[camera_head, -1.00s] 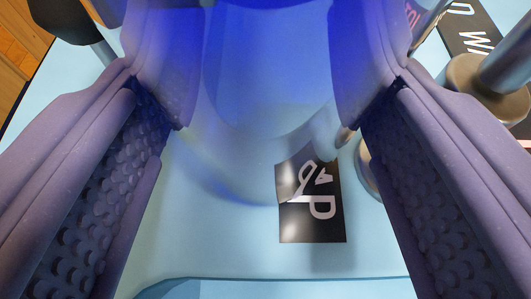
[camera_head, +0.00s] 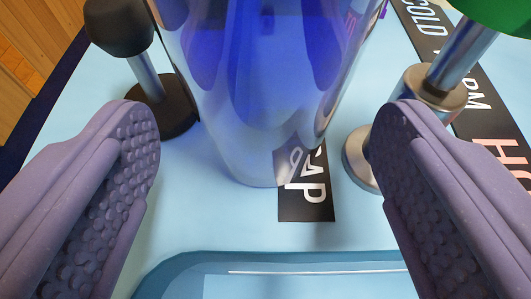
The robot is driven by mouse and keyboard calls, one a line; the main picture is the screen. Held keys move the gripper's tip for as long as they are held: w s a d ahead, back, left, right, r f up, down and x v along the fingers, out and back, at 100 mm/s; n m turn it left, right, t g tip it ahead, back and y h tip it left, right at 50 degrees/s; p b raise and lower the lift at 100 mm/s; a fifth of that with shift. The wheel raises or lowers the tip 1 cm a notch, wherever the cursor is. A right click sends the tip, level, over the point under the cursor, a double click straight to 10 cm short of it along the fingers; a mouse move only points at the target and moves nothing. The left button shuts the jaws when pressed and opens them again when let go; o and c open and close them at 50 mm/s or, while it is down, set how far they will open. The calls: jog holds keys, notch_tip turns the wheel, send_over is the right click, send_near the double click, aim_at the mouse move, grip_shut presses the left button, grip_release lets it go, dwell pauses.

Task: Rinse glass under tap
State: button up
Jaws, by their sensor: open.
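A tall, see-through blue glass (camera_head: 255,110) stands upright on the light blue counter, in the upper middle of the view. Its upper part runs out of the picture. My gripper (camera_head: 266,130) is open, with its two purple ridged fingers wide apart and empty. The left finger is to the left of the glass and the right finger to its right, with clear gaps between them and the glass. A black label (camera_head: 306,200) with white letters ending in "AP" lies at the foot of the glass, partly seen through it. No tap spout can be made out.
A black-knobbed lever (camera_head: 150,80) stands left of the glass. A metal lever (camera_head: 440,85) with a green knob (camera_head: 505,15) stands right, near a black strip (camera_head: 480,110) marked cold, warm and hot. A blue basin rim (camera_head: 185,270) runs along the front.

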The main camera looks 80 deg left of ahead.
jog(key=p+v, duration=0.2)
jog(key=v, duration=0.7)
jog(key=shift+p, duration=0.3)
jog(key=shift+c, duration=0.2)
jog(key=c, duration=0.8)
jog(key=shift+o, duration=0.2)
